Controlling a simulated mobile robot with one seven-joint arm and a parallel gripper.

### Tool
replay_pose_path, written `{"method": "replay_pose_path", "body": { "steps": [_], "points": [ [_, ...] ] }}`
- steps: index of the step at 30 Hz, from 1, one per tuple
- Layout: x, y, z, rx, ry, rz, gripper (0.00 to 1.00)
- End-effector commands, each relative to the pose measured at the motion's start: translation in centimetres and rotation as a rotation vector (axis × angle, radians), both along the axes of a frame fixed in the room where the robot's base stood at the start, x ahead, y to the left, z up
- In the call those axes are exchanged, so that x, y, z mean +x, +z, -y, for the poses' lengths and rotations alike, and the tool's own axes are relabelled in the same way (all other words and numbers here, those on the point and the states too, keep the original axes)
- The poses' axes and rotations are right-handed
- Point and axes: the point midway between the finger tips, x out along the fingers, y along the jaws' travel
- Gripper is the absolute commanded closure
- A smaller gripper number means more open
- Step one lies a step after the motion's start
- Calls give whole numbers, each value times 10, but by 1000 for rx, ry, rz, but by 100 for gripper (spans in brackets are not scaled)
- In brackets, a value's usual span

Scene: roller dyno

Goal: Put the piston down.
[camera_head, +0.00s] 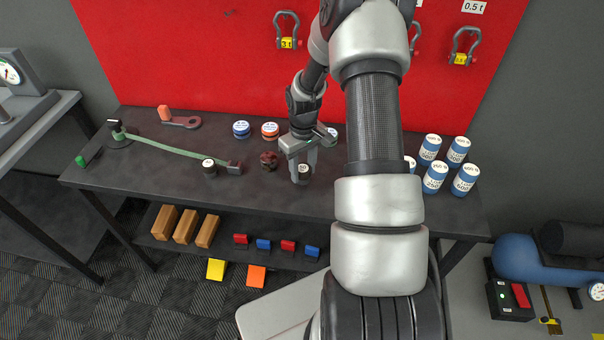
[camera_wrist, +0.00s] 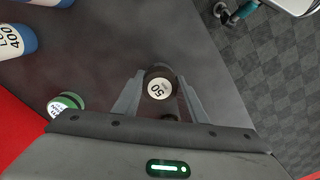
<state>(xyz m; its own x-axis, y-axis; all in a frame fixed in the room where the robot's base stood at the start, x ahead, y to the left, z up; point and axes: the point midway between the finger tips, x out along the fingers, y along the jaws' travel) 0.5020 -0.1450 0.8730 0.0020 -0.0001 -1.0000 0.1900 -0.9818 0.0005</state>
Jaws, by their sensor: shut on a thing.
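My gripper (camera_head: 303,166) points down over the dark workbench (camera_head: 130,160), right of its middle. It is shut on a short dark cylinder (camera_head: 304,175) with a round white label on top, which I take to be the piston. In the wrist view the piston (camera_wrist: 159,84) sits between the two fingertips, and its label reads 50. It is upright and close to the bench top; I cannot tell whether it touches. A similar dark cylinder (camera_head: 209,168) with a white top stands further left on the bench.
A dark red round part (camera_head: 268,160) is just left of my gripper. Blue and orange tins (camera_head: 270,130) stand behind it. Several blue-and-white canisters (camera_head: 435,176) are at the right end. A green strap (camera_head: 170,146) crosses the left part. The front strip of bench is mostly bare.

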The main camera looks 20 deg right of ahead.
Motion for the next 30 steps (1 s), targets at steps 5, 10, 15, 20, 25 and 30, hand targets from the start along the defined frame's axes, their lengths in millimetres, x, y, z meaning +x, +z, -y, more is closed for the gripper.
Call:
{"method": "replay_pose_path", "body": {
  "steps": [5, 10, 15, 20, 25, 30],
  "points": [
    [-1, -23, 0, 0, 0, -2, 86],
    [0, -23, 0, -1, 0, 0, 86],
    [0, -28, 0, 0, 0, -1, 86],
    [0, -26, 0, 0, 0, -1, 43],
    [0, -26, 0, 0, 0, -1, 43],
    [0, -20, 0, -1, 0, 0, 43]
  ]
}}
